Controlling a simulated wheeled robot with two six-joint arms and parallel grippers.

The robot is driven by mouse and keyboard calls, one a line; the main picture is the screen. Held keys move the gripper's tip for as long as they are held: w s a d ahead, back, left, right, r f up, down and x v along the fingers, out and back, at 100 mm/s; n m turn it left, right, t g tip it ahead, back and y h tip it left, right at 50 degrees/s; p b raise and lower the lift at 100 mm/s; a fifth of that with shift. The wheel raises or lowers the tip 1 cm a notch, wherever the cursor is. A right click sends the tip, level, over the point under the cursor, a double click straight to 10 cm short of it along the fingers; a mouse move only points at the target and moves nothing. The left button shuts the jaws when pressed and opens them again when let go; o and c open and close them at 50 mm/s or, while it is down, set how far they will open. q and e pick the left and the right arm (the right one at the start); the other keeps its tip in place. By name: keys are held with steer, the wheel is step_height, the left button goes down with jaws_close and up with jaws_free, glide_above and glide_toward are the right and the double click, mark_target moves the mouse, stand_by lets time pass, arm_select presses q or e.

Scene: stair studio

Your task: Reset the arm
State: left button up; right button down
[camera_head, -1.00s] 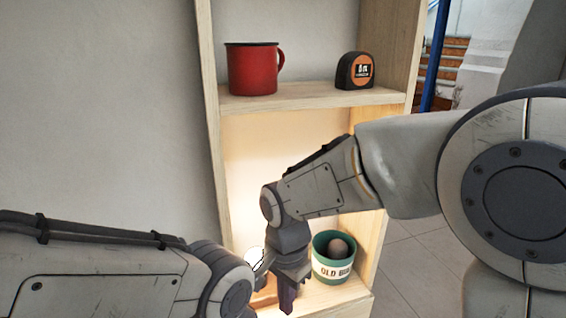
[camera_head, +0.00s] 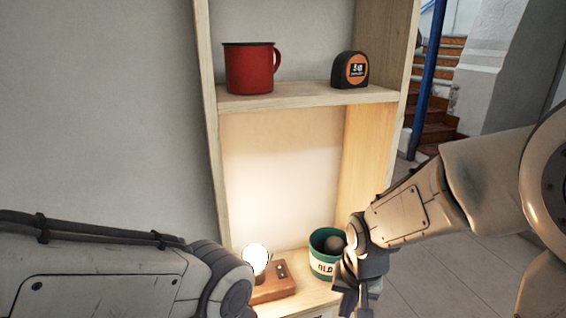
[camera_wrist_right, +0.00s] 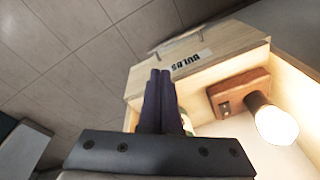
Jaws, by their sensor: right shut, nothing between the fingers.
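My right gripper (camera_head: 354,300) is shut and empty, in front of the shelf's lower right side. Its closed fingers also show in the right wrist view (camera_wrist_right: 159,100), over the shelf's front edge.
A wooden shelf unit (camera_head: 300,97) holds a red mug (camera_head: 250,70) and a tape measure (camera_head: 350,70) on its upper board. Below, a lit bulb (camera_head: 256,258) stands on a brown wooden base (camera_head: 275,287). Open tiled floor (camera_head: 450,268) lies to the right.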

steer(key=s+d+f+n, duration=0.1)
steer(key=s+d+n, duration=0.15)
steer(key=d, duration=0.35)
steer(key=s+a+r+n+g+p, duration=0.1)
steer(key=s+a+r+n+p, duration=0.6)
steer(key=s+a+r, duration=0.6)
steer(key=shift+a+n+g+y, duration=0.3)
steer(key=shift+a+n+g, duration=0.05)
steer(key=shift+g, duration=0.05)
